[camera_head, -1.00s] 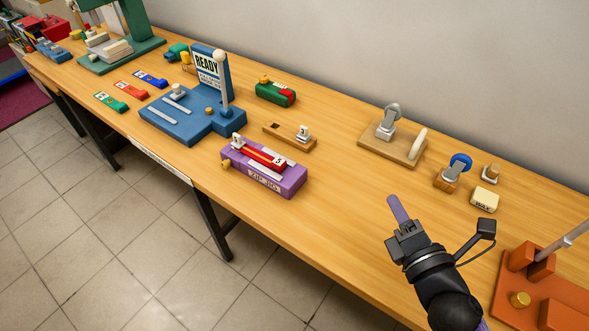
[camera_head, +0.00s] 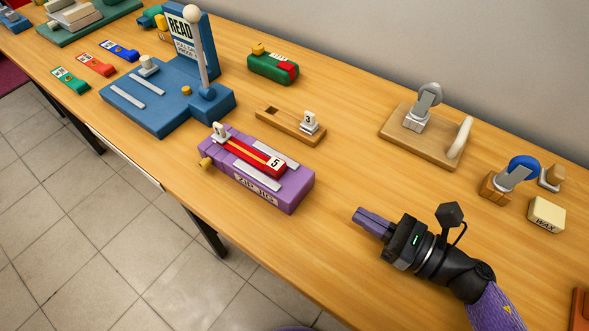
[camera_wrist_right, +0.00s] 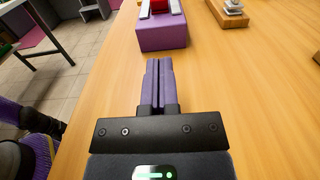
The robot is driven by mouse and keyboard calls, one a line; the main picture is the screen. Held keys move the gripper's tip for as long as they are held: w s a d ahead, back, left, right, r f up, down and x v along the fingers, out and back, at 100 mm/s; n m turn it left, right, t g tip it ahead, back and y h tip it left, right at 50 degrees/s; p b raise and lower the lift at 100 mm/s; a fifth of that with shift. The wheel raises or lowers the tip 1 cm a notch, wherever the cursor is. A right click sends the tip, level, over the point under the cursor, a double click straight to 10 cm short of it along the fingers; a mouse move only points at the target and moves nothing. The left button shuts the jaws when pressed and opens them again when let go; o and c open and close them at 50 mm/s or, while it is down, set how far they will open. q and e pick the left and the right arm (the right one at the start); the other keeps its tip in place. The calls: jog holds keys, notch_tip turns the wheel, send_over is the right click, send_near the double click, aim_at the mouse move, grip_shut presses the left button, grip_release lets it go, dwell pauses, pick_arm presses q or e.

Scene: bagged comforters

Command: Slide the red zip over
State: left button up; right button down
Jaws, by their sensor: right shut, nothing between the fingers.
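The red zip (camera_head: 250,157) lies on top of the purple zip jig (camera_head: 294,199), with a yellow line along its middle and a "5" tag at its right end. A white pull (camera_head: 220,133) stands at the zip's left end. My right gripper (camera_head: 358,216) is shut and empty above the table, to the right of the jig and apart from it. In the right wrist view the shut purple fingers (camera_wrist_right: 159,66) point at the near side of the purple jig (camera_wrist_right: 163,37). My left gripper is not in view.
A wooden block with a "3" tag (camera_head: 278,121) lies behind the jig. A blue stand with a sign (camera_head: 157,112) is to its left. A clamp board (camera_head: 402,150), a blue-topped clamp (camera_head: 494,190) and a wax block (camera_head: 547,215) are at right. Bare table separates gripper and jig.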

aim_at(282, 170)
jog(key=p+x, duration=0.1)
jog(key=x, duration=1.2)
jog(key=shift+a+r, duration=0.1)
jog(key=shift+a, duration=0.05)
jog(key=shift+w+a, duration=0.15)
jog(key=shift+a, duration=0.05)
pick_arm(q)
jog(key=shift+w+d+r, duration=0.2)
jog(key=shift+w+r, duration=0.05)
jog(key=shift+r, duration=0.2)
pick_arm(e)
jog(key=shift+w+a+b, duration=0.35)
jog(key=shift+a, duration=0.15)
jog(key=shift+d, duration=0.1)
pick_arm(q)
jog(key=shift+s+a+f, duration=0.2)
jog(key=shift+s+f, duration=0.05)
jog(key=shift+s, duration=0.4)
pick_arm(e)
jog(key=shift+r, duration=0.1)
